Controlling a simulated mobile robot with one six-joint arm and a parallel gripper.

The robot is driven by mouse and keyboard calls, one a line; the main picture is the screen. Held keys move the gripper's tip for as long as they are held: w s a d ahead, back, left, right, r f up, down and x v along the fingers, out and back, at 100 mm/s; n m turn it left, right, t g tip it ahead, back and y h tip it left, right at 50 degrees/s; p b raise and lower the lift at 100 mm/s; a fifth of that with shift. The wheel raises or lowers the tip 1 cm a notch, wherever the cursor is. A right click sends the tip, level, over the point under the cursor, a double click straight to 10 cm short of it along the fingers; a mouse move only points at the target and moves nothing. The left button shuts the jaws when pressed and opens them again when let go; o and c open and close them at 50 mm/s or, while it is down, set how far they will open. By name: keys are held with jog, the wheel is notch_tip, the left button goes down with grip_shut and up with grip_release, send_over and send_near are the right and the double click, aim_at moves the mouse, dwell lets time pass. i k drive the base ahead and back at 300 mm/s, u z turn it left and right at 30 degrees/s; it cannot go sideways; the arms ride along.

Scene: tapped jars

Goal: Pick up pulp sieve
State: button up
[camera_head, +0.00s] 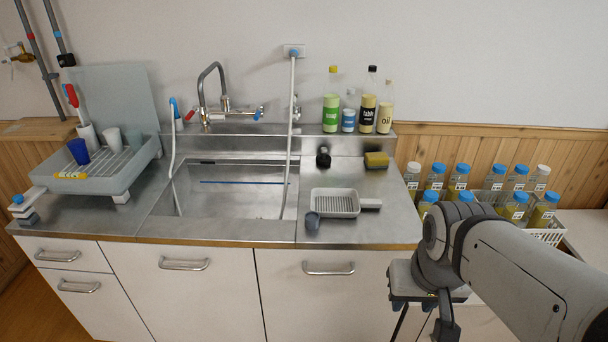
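The pulp sieve appears to be the pale grey, shallow rectangular tray with a slotted bottom and a short handle (335,203). It lies flat on the steel counter right of the sink, its handle pointing right. My gripper (424,322) hangs at the lower right, in front of the counter and to the right of the sieve, well apart from it. Its lower end runs to the bottom edge of the picture, so I cannot tell whether it is open or shut. I see nothing held in it.
Bottles (331,112) line the back ledge. Several blue- and white-capped jars (515,207) stand right of the counter. The sink (235,192) lies left.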

aim_at(329, 203)
jog(key=u, duration=0.05)
jog(key=i, duration=1)
jog(key=u, duration=0.05)
